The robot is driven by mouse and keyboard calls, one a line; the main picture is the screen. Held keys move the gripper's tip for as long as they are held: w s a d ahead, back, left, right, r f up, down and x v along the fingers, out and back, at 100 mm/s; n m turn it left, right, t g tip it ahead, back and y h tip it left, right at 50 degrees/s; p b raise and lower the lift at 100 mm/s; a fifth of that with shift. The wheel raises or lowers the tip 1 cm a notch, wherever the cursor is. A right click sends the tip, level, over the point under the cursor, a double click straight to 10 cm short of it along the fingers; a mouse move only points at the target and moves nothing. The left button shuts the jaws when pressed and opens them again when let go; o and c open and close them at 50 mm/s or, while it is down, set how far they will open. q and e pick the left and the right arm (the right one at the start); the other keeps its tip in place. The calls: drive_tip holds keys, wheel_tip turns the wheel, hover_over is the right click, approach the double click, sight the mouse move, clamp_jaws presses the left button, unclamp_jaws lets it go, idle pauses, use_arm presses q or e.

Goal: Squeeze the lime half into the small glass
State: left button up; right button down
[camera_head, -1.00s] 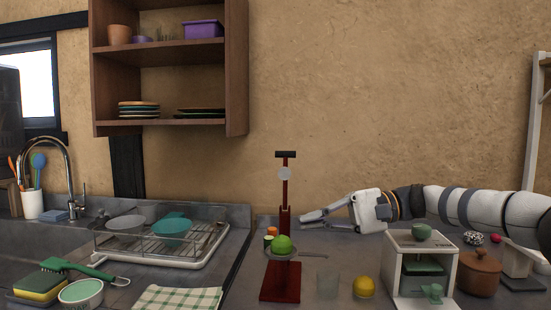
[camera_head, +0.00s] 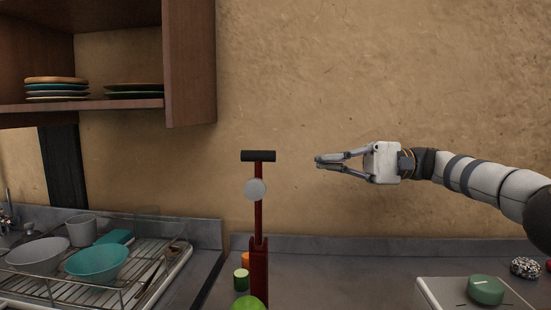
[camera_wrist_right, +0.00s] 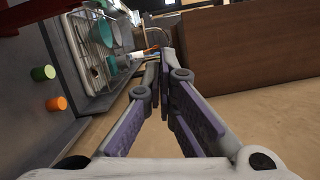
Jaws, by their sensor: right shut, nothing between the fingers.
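A red upright press (camera_head: 258,215) with a black crossbar handle (camera_head: 258,156) and a pale round disc (camera_head: 255,189) stands on the counter. The top of a rounded green thing, which looks like the lime half (camera_head: 248,303), shows at the bottom edge in front of the press column. The small glass is outside both current views. My right gripper (camera_head: 318,162) is shut and empty, to the right of the handle and at about its height, clearly apart from it. Its fingers also show in the right wrist view (camera_wrist_right: 165,62). My left gripper is not in view.
Small green (camera_head: 241,278) and orange (camera_head: 246,258) cylinders stand beside the column. A white appliance (camera_head: 465,293) with a green bowl-like piece (camera_head: 486,289) is at lower right. A dish rack (camera_head: 120,290) is at left, under a wooden shelf (camera_head: 190,65). Wall space around my gripper is clear.

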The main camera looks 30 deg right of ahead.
drive_tip(key=r+p, duration=0.2)
drive_tip(key=p, duration=0.1)
hover_over(257, 202)
drive_tip(key=w+d, duration=0.3)
drive_tip(key=d, duration=0.2)
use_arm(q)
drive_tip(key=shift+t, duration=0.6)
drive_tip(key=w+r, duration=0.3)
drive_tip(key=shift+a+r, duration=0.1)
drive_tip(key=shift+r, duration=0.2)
use_arm(e)
drive_tip(key=shift+s+f, duration=0.15)
drive_tip(key=shift+f, duration=0.15)
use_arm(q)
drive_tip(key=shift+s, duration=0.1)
